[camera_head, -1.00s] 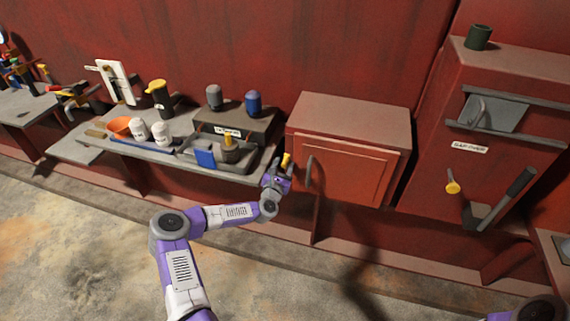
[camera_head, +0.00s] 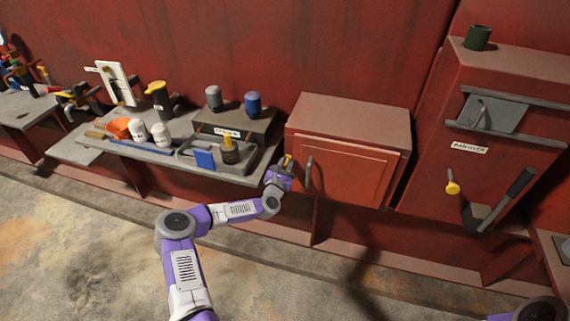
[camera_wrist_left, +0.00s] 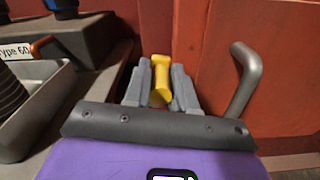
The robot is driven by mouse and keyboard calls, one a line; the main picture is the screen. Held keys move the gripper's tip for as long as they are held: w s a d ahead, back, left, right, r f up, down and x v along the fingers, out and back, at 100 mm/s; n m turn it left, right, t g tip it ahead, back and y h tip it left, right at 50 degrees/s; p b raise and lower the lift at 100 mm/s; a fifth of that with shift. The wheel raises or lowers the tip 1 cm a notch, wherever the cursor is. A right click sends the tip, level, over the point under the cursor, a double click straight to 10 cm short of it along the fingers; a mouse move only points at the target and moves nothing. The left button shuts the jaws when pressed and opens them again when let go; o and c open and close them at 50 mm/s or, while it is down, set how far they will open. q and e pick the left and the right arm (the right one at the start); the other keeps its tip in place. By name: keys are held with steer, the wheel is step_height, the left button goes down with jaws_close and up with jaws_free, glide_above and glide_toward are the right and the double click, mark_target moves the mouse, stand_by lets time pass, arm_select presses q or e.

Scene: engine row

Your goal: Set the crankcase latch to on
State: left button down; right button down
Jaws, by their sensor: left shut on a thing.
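A small yellow handle (camera_head: 288,162), which I take to be the crankcase latch, is at the left edge of the red cabinet. My left gripper (camera_head: 286,168) is shut on this handle. In the left wrist view the yellow handle (camera_wrist_left: 160,75) stands upright between the two grey fingers of my left gripper (camera_wrist_left: 160,88). Its mount and any on/off marking are hidden or too small to read. My right gripper is out of view.
A grey bar handle (camera_wrist_left: 246,80) on the red cabinet (camera_head: 345,155) is close to the right of my left gripper. The grey workbench (camera_head: 115,160) with a tray, bottles and jars is on its left. A lever with a yellow knob (camera_head: 453,188) is farther right.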

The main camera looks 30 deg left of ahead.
mark_target(298, 166)
arm_select(q)
steer(key=shift+a, duration=0.25)
steer(key=shift+m+b, duration=0.3)
steer(key=shift+m, duration=0.1)
steer(key=m, duration=0.1)
steer(key=d+m+b, duration=0.1)
steer(key=m+b, duration=0.1)
steer(key=shift+w+d+f+m, duration=0.15)
steer(key=shift+d+f+m, duration=0.1)
steer(key=shift+m, duration=0.15)
steer(key=m+b, duration=0.1)
steer(key=m, duration=0.1)
steer(key=d+f+m+b, duration=0.1)
steer(key=m+b, duration=0.1)
steer(key=shift+w+d+m, duration=0.15)
steer(key=shift+w+m, duration=0.05)
steer(key=shift+m, duration=0.1)
steer(key=m+b, duration=0.1)
steer(key=f+m+b, duration=0.1)
steer(key=m, duration=0.1)
steer(key=d+m+b, duration=0.1)
steer(key=shift+w+f, duration=0.15)
steer(key=shift+f, duration=0.1)
steer(key=shift+d+f+m+b, duration=0.1)
steer(key=shift+f+m+b, duration=0.25)
steer(key=shift+m+b, duration=0.6)
steer(key=shift+f+m+b, duration=0.3)
steer(key=shift+m+b, duration=0.3)
steer(key=shift+m, duration=0.65)
